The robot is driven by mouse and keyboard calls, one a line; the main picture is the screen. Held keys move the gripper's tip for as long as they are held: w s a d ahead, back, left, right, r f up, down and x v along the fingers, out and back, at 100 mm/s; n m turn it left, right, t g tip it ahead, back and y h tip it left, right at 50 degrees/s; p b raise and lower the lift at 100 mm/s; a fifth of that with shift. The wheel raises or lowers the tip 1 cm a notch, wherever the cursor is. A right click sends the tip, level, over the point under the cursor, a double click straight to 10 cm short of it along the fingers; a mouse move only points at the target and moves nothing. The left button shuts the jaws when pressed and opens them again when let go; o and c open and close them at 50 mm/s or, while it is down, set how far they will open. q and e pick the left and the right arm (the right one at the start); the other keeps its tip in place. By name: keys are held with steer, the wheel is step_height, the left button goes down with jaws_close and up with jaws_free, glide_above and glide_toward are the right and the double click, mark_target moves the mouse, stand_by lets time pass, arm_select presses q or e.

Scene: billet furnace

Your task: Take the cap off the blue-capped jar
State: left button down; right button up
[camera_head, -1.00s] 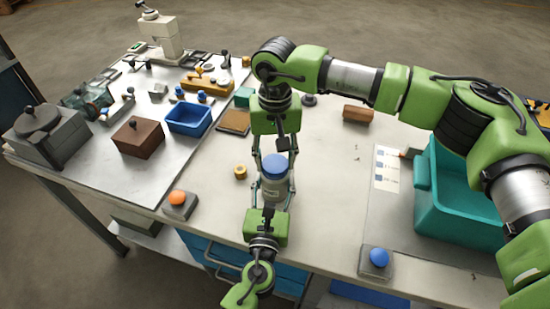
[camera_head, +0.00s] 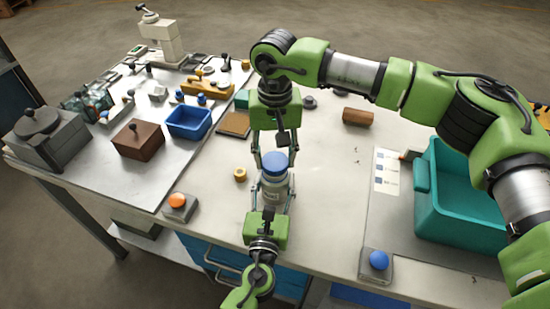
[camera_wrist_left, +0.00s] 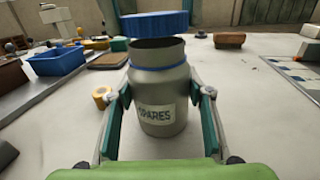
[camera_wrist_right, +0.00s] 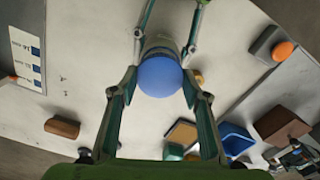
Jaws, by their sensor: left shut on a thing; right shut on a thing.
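The grey jar (camera_wrist_left: 160,95) labelled SPARES stands upright in the left wrist view, with its open mouth showing. The blue cap (camera_wrist_left: 155,24) is clear of the jar, a little above the rim and slightly tilted. My left gripper (camera_wrist_left: 163,100) is shut on the jar body, one finger on each side. My right gripper (camera_head: 274,150) comes from above and is shut on the cap. In the right wrist view the blue cap (camera_wrist_right: 159,76) sits between the right fingertips, with part of the jar behind it.
A small brass ring (camera_head: 240,175) lies left of the jar. A blue bin (camera_head: 188,122), brown box (camera_head: 138,139) and orange button (camera_head: 177,200) are on the left. A teal bin (camera_head: 455,190) and blue button (camera_head: 379,260) are on the right. Table between is mostly clear.

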mark_target(275, 161)
steer(key=shift+r, duration=0.2)
steer(key=shift+r, duration=1.95)
arm_select(q)
steer(key=c, duration=1)
jaws_free()
